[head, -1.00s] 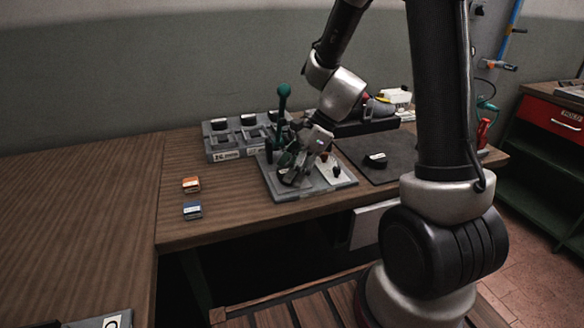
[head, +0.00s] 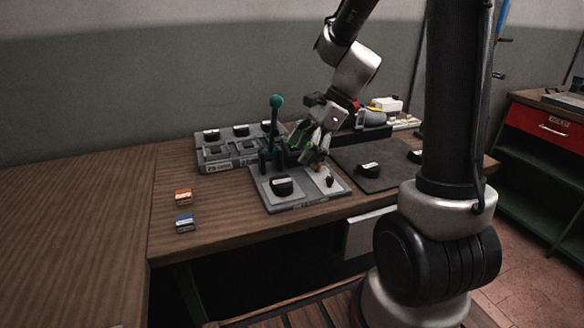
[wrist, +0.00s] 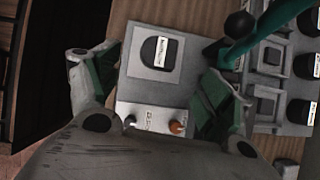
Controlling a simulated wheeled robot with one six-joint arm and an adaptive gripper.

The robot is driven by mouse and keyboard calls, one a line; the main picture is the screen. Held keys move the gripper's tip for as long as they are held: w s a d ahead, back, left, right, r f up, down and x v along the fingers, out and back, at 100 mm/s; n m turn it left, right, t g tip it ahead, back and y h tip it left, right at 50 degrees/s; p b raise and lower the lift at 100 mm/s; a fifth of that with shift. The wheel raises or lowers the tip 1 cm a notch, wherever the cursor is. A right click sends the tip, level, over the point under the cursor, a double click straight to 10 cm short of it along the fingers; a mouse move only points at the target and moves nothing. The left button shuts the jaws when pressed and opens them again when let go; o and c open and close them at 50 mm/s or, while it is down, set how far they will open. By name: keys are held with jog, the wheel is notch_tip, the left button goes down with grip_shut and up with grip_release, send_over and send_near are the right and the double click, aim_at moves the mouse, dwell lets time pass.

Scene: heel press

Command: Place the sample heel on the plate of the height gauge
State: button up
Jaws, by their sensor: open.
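A black heel (head: 282,186) with a white label sits on the grey plate of the press with the green lever (head: 277,115). In the wrist view the same heel (wrist: 155,52) lies on its grey plate (wrist: 135,75), beyond and between my fingers. My gripper (head: 308,146) is open and empty, above and behind the heel, close to the lever. Its fingers also show in the wrist view (wrist: 158,90). Two more black heels, one (head: 368,169) and another (head: 415,156), lie on the dark mat (head: 350,153). I cannot tell which part is the height gauge.
A grey rack (head: 225,160) with several black heels stands behind the press on the left. An orange box (head: 183,197) and a blue box (head: 185,222) sit on the table (head: 215,235) at left. A red-drawer cabinet (head: 545,130) stands at right. The left table is clear.

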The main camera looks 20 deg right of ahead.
jog(key=s+d+r+n+t+h, duration=0.2)
jog(key=s+d+r+n+h, duration=0.1)
jog(key=s+n, duration=0.6)
jog(key=s+d+r+n+t+h, duration=0.1)
jog(key=s+d+r+n+h, duration=0.2)
jog(key=s+d+r+n, duration=0.3)
jog(key=s+r+n, duration=0.1)
jog(key=s+n, duration=0.3)
jog(key=shift+d+r+t+h, duration=0.25)
jog(key=shift+r+t+h, duration=0.05)
jog(key=shift+t, duration=0.1)
jog(key=shift+c, duration=0.5)
